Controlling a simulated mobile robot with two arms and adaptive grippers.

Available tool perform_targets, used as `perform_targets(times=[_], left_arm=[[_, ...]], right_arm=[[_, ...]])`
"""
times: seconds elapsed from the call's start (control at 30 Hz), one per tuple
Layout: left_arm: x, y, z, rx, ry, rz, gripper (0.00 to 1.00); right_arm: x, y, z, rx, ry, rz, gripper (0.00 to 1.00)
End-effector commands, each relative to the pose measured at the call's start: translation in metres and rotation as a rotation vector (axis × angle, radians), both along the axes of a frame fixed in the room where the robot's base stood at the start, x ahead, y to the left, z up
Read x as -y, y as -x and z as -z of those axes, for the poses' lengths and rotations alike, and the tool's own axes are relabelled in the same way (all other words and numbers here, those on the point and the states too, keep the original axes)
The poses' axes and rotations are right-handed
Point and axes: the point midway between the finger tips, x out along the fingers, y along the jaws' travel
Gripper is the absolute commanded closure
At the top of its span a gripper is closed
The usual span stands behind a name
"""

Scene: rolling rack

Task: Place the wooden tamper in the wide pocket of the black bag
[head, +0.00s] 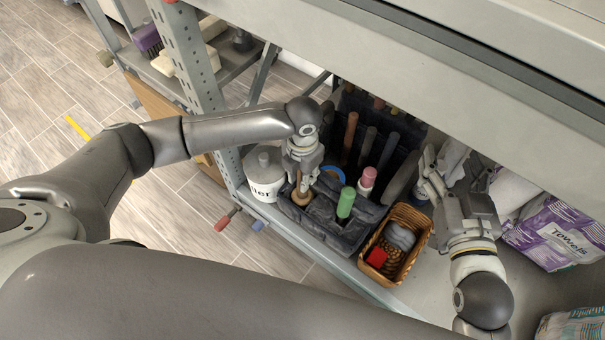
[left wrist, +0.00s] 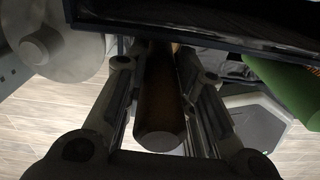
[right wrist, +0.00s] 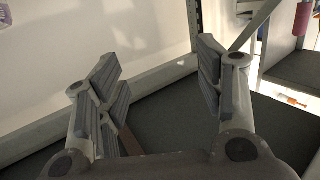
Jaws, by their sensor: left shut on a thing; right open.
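The black bag (head: 322,225) stands on the rack shelf, with several handles and bottles in its pockets. My left gripper (head: 301,180) is over the bag's near left part, shut on the wooden tamper (head: 301,197). In the left wrist view the tamper (left wrist: 160,105) is a brown cylinder between the two fingers (left wrist: 155,95), its round end toward the camera and its far end passing under a dark edge. I cannot tell how deep it sits in the pocket. My right gripper (head: 440,175) is open and empty, right of the bag; its spread fingers show in the right wrist view (right wrist: 160,85).
A white lidded canister (head: 264,178) stands left of the bag. A green-capped bottle (head: 346,202) and a pink-capped bottle (head: 367,180) stand in the bag. A wicker basket (head: 417,238) is at its right. A purple towel pack (head: 560,232) lies farther right. A rack post (head: 190,55) rises at left.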

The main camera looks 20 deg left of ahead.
Motion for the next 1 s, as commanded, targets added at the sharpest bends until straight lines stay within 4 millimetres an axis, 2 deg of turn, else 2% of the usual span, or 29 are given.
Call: perform_targets(times=[0.07,0.1,0.27,0.57,0.7,1.0], left_arm=[[0.0,0.0,0.002,0.001,0.0,0.0,1.0],[0.0,0.0,0.003,-0.001,0.0,0.0,0.74],[0.0,0.0,0.003,0.0,0.0,0.0,0.54],[0.0,0.0,0.002,0.0,0.0,0.0,0.54],[0.0,0.0,-0.004,0.0,0.0,0.0,0.54],[0.0,-0.001,-0.037,0.002,0.0,0.0,0.54]], right_arm=[[0.0,0.0,0.0,-0.001,0.0,0.0,0.38],[0.0,0.0,0.0,-0.001,0.0,0.0,0.38],[0.0,0.0,0.0,-0.001,0.0,0.001,0.38],[0.0,0.0,0.0,-0.002,0.001,0.001,0.38],[0.001,0.001,0.001,-0.015,0.003,0.001,0.38],[0.012,0.019,0.048,-0.276,0.068,0.017,0.38]])
